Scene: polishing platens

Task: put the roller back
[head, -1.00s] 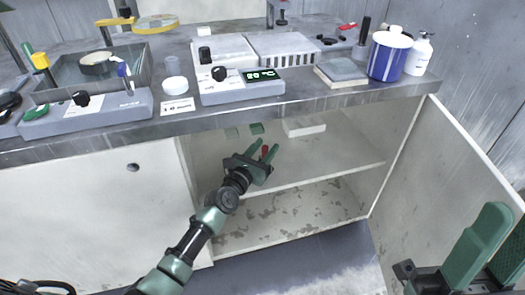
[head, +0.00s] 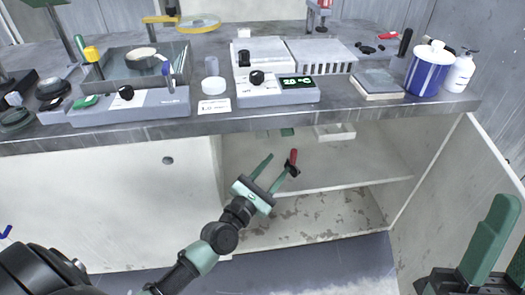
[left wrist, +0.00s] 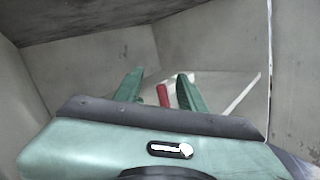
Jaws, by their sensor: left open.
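The roller, with a red handle (head: 293,157) and a dark head, is in the open cabinet under the bench, seemingly on the upper shelf (head: 330,172). My left gripper (head: 279,163) is open at the cabinet's front, its fingers pointing inward. In the head view its right finger is just left of the roller and partly overlaps the dark head. In the left wrist view the red handle (left wrist: 163,95) shows between the fingers, nearer the right one; I cannot tell if they touch. My right gripper (head: 506,238) is empty and its fingers are apart, at the right edge.
A white box (head: 335,133) and a green item (head: 287,132) are further back in the cabinet. The open cabinet door (head: 480,185) is on the right. The bench top above holds polishing machines, a blue-and-white canister (head: 427,72) and a pump bottle (head: 460,73).

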